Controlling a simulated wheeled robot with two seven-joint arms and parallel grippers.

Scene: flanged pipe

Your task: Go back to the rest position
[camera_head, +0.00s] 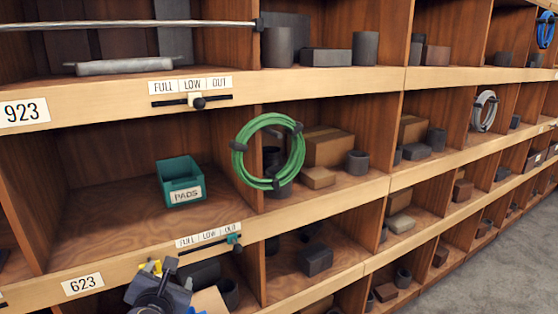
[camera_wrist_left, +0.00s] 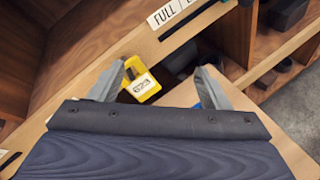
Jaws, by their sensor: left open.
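My left gripper (camera_head: 165,282) shows at the bottom left of the head view, in front of the lower compartment by the label 623. In the left wrist view its two grey fingers (camera_wrist_left: 163,72) stand wide apart with nothing held between them. A yellow object with a 623 tag (camera_wrist_left: 144,86) lies beyond the gap between the fingers, apart from them as far as I can tell. A bit of yellow (camera_head: 157,268) also shows beside the gripper in the head view. My right gripper is in neither view.
Wooden shelving fills the view. A green bin marked PADS (camera_head: 181,183) sits in the middle-left compartment. A green hose coil (camera_head: 235,160) hangs on a divider. The FULL/LOW/OUT slider (camera_head: 234,240) is on the shelf edge above my gripper. Grey floor (camera_head: 500,275) is open at right.

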